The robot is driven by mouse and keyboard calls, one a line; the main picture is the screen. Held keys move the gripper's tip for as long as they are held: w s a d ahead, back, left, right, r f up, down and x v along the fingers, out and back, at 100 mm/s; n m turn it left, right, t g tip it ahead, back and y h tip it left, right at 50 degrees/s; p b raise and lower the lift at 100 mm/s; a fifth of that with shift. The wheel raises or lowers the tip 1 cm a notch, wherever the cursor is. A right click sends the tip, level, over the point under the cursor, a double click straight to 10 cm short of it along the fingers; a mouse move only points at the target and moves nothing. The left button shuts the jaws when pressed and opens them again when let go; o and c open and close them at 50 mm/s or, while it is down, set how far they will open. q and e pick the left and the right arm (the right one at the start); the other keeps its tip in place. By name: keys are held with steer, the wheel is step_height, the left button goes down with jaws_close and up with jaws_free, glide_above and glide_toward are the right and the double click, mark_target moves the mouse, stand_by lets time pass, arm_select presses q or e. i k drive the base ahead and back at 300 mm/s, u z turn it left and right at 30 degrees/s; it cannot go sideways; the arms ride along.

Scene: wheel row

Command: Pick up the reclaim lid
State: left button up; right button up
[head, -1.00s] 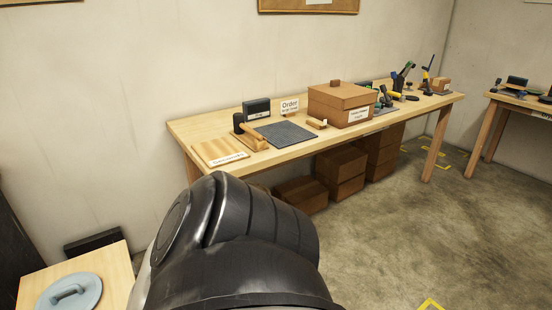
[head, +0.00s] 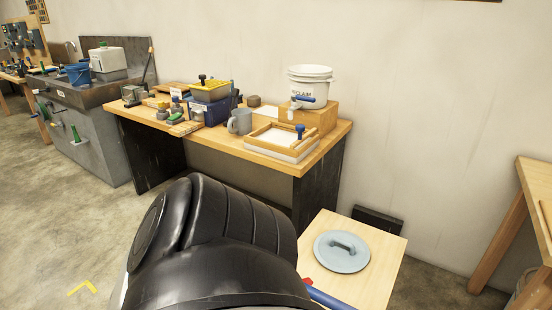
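The reclaim lid (head: 342,252) is a round, grey-blue disc with a bar handle on top. It lies flat on a low light-wood table (head: 382,237) at the lower right of the head view. A white bucket marked "RECLAIM" (head: 309,90) stands on a wooden box on the bench behind it. A black part of my own arm fills the lower middle, left of the lid. Neither gripper's fingers can be made out.
A grey sink unit (head: 95,140) stands further left. Another table's edge (head: 531,190) is at the right. Open floor lies at the lower left.

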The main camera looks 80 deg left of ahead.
mark_target(340, 252)
steer(key=u, duration=2.6)
